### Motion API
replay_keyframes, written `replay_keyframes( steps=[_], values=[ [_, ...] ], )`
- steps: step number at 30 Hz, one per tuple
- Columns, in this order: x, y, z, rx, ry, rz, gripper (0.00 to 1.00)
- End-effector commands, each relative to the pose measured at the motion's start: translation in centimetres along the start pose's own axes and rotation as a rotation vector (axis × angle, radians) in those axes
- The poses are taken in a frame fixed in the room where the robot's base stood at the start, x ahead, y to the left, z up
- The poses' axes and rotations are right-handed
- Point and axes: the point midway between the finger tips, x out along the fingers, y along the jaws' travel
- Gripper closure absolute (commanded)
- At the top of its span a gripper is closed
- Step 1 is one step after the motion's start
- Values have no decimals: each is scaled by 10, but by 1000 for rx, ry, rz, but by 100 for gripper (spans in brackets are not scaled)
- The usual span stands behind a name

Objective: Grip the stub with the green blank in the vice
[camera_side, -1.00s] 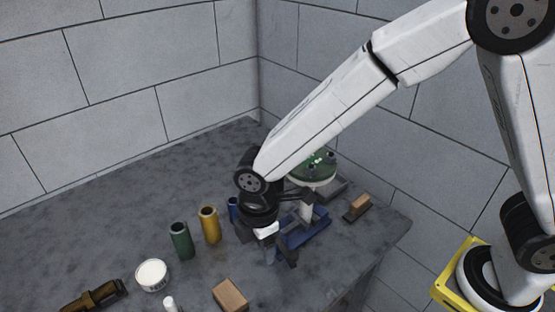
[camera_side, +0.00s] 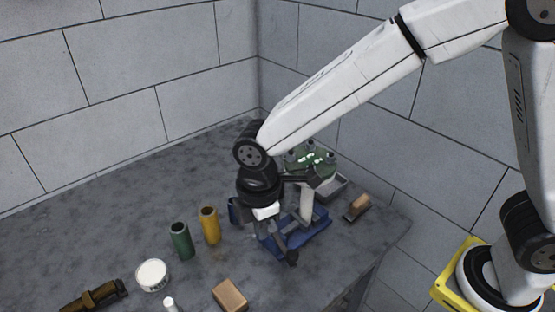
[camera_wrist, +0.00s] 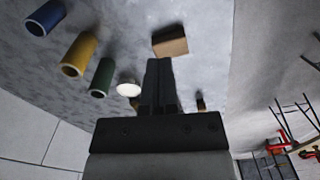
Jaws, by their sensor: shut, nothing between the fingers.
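The blue vice (camera_side: 305,236) stands on the bench near its right edge. The stub (camera_side: 307,202) shows as a white upright pipe at the vice, with the green blank (camera_side: 312,160) on top. My arm partly covers them, and I cannot tell how firmly the jaws hold the pipe. My gripper (camera_side: 277,242) is at the front left of the vice, pointing down; its tips are hard to separate from the vice's dark parts. In the wrist view the fingers (camera_wrist: 159,65) are together, with nothing between them. Neither stub nor vice shows there.
Green (camera_side: 180,241), yellow (camera_side: 209,225) and blue (camera_side: 234,210) cylinders stand left of my gripper. A white round tin (camera_side: 152,275), a wooden block (camera_side: 230,296) and a brush (camera_side: 357,207) lie around. A grey tray (camera_side: 334,187) is behind the vice. Bare bench lies far left.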

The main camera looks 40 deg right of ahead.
Motion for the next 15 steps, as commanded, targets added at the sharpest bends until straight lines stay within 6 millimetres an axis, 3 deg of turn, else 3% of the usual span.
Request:
replay_keyframes(
  steps=[5,15],
  values=[
    [-2,2,10,200,13,-17,100],
    [-8,4,38,818,35,-86,100]
  ],
)
